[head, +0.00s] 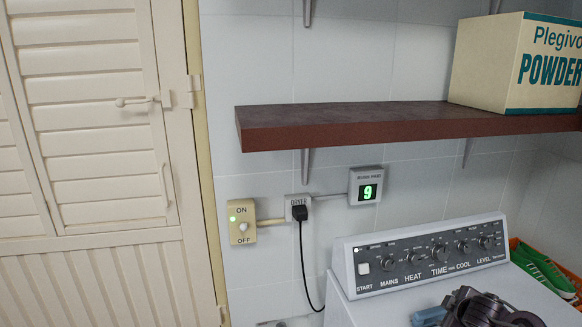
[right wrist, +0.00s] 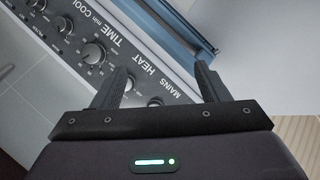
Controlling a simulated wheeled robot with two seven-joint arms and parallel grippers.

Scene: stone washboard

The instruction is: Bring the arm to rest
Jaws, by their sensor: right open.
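My right gripper shows in the right wrist view (right wrist: 162,82) with its two dark fingers spread apart and nothing between them. It is in front of a control panel with knobs marked TIME, HEAT and MAINS (right wrist: 95,50). In the head view, a dark part of my right arm (head: 487,309) is low at the right, over the top of the white machine; the fingers cannot be made out there. My left gripper is in neither view.
The dryer's control panel (head: 425,258) stands against the tiled wall. A blue piece (head: 428,316) lies beside my arm. Above are a brown shelf (head: 350,125), a powder box (head: 515,65), an ON/OFF switch (head: 242,222) and a plug (head: 300,213). Green shoes (head: 543,270) are at right.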

